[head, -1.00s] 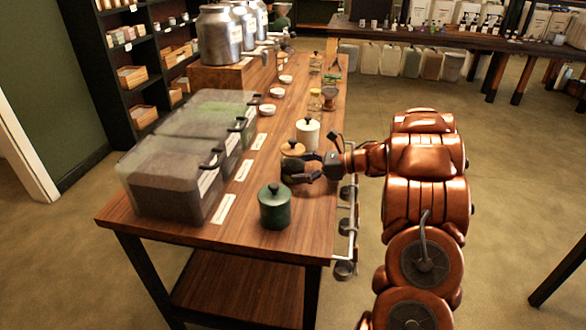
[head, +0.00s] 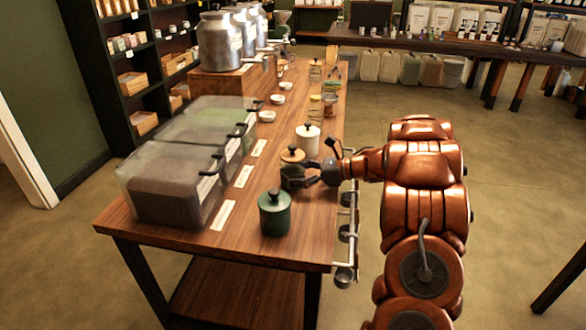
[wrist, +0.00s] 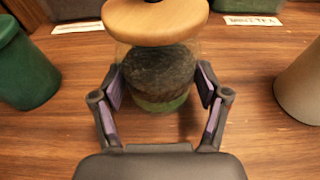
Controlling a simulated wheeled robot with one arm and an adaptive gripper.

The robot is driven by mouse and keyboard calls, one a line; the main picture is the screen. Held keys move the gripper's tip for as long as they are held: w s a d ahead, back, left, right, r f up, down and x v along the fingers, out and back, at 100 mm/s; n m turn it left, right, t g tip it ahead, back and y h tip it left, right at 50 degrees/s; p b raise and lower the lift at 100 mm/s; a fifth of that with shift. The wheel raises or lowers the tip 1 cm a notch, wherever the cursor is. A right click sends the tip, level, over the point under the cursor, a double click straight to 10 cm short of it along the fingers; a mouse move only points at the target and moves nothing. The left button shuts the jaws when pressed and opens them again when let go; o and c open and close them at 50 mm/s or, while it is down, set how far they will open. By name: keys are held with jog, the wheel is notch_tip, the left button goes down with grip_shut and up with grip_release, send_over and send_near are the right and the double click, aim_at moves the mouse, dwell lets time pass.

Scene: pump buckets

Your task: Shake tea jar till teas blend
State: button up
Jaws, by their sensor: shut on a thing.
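The tea jar is a clear glass jar (head: 291,173) with a round wooden lid and dark knob. In the wrist view the jar (wrist: 158,78) shows a thick dark tea layer above a thinner green layer. My gripper (head: 305,173) reaches it from the right in the head view. In the wrist view my gripper (wrist: 160,88) has one finger on each side of the glass below the lid, shut on it. The jar looks upright. I cannot tell whether its base touches the table.
A green lidded canister (head: 275,213) stands in front of the jar, and a white lidded canister (head: 308,139) behind it. Clear bins (head: 172,185) line the table's left side. A rail with metal cups (head: 345,232) runs along the right edge of the wooden table (head: 245,245).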

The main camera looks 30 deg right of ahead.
aim_at(299, 154)
jog(key=c, duration=0.4)
jog(key=shift+r+b, duration=1.1)
jog(key=shift+r, duration=3.95)
